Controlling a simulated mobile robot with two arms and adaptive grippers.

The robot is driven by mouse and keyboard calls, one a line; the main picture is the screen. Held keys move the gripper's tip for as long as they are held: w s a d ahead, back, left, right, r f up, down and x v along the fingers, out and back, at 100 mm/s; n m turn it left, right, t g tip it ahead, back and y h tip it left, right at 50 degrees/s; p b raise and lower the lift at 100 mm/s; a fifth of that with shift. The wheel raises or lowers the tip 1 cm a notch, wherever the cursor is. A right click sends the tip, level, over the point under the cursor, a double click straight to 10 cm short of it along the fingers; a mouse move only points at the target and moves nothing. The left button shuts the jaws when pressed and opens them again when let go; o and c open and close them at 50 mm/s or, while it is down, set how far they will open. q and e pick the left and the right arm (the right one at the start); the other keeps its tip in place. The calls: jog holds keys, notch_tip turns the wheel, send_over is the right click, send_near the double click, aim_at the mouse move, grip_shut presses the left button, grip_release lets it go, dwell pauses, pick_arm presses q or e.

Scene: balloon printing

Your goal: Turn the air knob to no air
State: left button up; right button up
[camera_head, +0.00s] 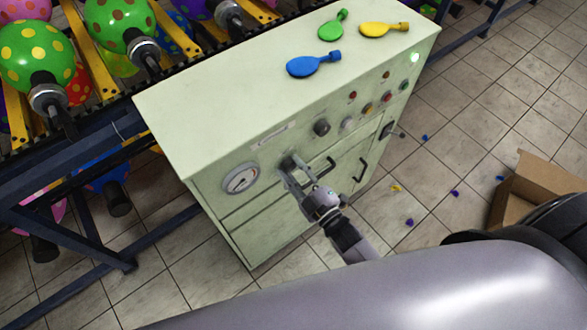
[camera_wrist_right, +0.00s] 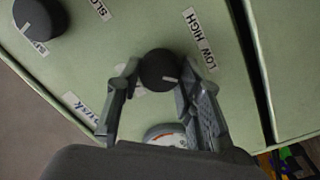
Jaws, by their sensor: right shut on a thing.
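The air knob (camera_wrist_right: 160,68) is a round black dial with a white pointer mark, on the pale green front panel of the cabinet (camera_head: 190,110). A white "LOW HIGH" label (camera_wrist_right: 199,38) is beside it. In the right wrist view my right gripper (camera_wrist_right: 158,82) has one finger on each side of the knob, shut on it. In the head view my right gripper (camera_head: 290,168) reaches the panel, right of the round pressure gauge (camera_head: 240,178), and mostly hides the knob. The gauge's edge also shows in the wrist view (camera_wrist_right: 166,134). My left gripper is not in view.
A second black knob (camera_head: 321,128) is right of my gripper, with red and other buttons (camera_head: 368,108) beyond. Blue (camera_head: 313,65), green (camera_head: 333,25) and yellow (camera_head: 383,29) flat balloons lie on top. Drawer handles are below. A cardboard box (camera_head: 535,190) stands on the floor at right.

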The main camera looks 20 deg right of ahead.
jog(key=shift+f, duration=0.1)
jog(key=o, duration=1.2)
jog(key=shift+c, duration=0.2)
jog(key=v, duration=1.2)
